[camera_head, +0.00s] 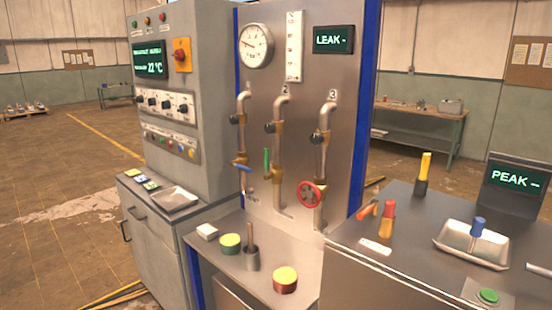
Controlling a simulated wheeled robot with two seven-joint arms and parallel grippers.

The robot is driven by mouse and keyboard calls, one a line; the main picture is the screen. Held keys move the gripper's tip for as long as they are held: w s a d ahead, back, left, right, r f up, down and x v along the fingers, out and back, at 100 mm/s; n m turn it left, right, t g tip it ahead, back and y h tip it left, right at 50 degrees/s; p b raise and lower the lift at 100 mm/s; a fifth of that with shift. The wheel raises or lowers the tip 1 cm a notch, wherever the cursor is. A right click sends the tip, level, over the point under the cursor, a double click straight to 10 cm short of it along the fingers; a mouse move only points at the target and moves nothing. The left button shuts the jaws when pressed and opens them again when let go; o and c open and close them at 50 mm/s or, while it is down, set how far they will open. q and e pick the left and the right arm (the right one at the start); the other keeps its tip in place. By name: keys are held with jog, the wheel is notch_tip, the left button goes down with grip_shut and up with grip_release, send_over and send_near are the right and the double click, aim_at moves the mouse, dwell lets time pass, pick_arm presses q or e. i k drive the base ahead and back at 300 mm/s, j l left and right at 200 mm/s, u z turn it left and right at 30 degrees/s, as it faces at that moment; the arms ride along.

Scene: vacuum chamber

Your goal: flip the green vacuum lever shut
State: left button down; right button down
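The green vacuum lever (267,162) is on the middle pipe, number 2, of the upright steel panel. Its handle stands upright, in line with the pipe and just left of it. A blue lever (241,166) on pipe 1 points sideways, and a red handwheel (310,194) is on pipe 3. Neither of my grippers shows in the head view.
Below the panel, a steel shelf (215,250) holds a green-and-yellow cap (230,243), a cup with a rod (251,259) and a red-and-yellow cap (285,280). A dark bench (400,262) at right holds tools and a tray (470,251). A grey control cabinet (185,95) stands at left.

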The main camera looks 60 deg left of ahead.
aim_at(267, 159)
jog(key=i+j, duration=0.1)
jog(key=i, duration=0.15)
jog(key=u, duration=2.1)
